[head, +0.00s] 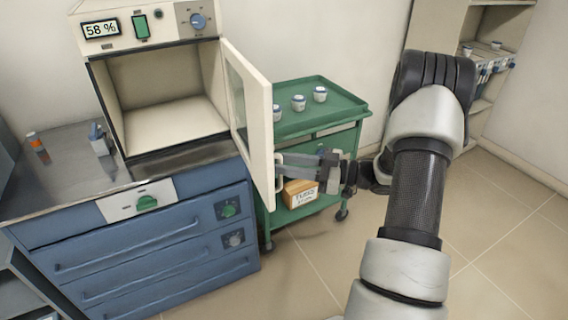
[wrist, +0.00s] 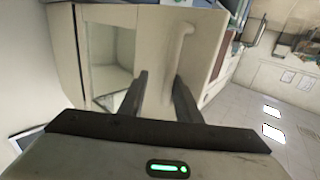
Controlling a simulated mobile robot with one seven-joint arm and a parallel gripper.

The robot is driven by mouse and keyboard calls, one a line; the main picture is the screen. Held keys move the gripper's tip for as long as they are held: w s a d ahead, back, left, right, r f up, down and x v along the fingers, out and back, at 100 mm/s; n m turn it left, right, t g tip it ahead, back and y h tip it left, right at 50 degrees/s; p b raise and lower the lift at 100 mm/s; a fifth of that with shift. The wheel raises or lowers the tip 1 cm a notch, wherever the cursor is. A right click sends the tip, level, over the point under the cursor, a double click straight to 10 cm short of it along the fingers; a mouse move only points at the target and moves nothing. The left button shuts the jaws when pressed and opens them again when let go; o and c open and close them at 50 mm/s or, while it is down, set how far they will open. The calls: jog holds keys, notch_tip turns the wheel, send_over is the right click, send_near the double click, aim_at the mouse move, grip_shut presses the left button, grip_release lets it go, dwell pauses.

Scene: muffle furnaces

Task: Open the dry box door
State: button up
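The dry box (head: 165,75) is a cream cabinet with a "58 %" display, standing on the blue drawer unit at the left. Its door (head: 262,130), cream with a window, stands swung wide open to the right, and the empty interior shows. My gripper (head: 285,164) is at the door's handle (head: 279,175) on the outer side. In the wrist view the pale handle (wrist: 178,50) lies ahead, near the right finger. My two fingers (wrist: 160,78) are apart there. Whether they touch the handle I cannot tell.
A green trolley (head: 345,112) with several small white jars stands right behind the door, with a cardboard box (head: 300,193) on its lower shelf. A shelf unit (head: 490,65) stands at the far right. The tiled floor (head: 310,250) in front is clear.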

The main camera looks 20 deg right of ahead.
jog(key=p+v, duration=0.1)
jog(key=v, duration=1.6)
jog(key=shift+s+d, duration=0.15)
jog(key=shift+d, duration=0.05)
